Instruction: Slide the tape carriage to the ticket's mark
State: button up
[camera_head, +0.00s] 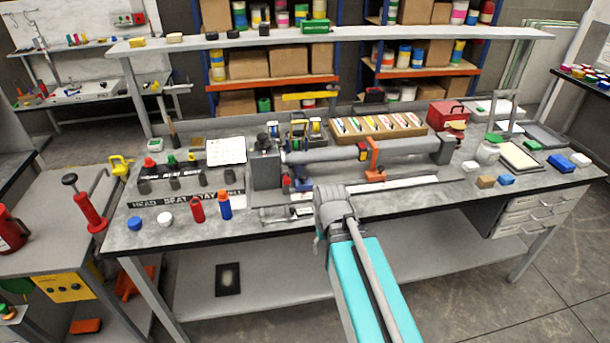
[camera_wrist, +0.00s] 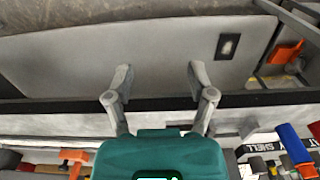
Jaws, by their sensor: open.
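An orange bracket (camera_head: 373,155) sits on the long grey tube of the bench machine and looks like the tape carriage, though I cannot be sure. An orange part also shows at the lower left of the wrist view (camera_wrist: 72,158). A pale strip (camera_head: 400,186) runs along the bench in front of the tube; any mark on it is too small to read.
The machine's grey headstock (camera_head: 265,168) stands left of the tube. A red bottle (camera_head: 197,209) and a blue bottle (camera_head: 224,206) stand near the front edge. A pen tray (camera_head: 377,127) and a red toolbox (camera_head: 447,115) are behind. Small blocks (camera_head: 486,182) lie at right.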

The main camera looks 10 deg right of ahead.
aim_at(303, 176)
jog(key=w+r+m+p, duration=0.4)
jog(key=w+r+p, duration=0.4)
jog(key=w, duration=0.6)
jog(key=w+a+r+m+p, duration=0.1)
jog(key=w+r+m+p, duration=0.4)
jog(key=w, duration=1)
notch_tip(303, 176, up, 3)
jog(key=p, duration=0.3)
jog(key=shift+w+r, duration=0.15)
jog(key=shift+r, duration=0.05)
jog(key=shift+a+f, duration=0.1)
jog(key=shift+f, duration=0.1)
notch_tip(303, 176, down, 13)
jog(key=b, duration=1.3)
jog(key=shift+f, duration=0.2)
jog(key=shift+b, duration=0.3)
grip_shut()
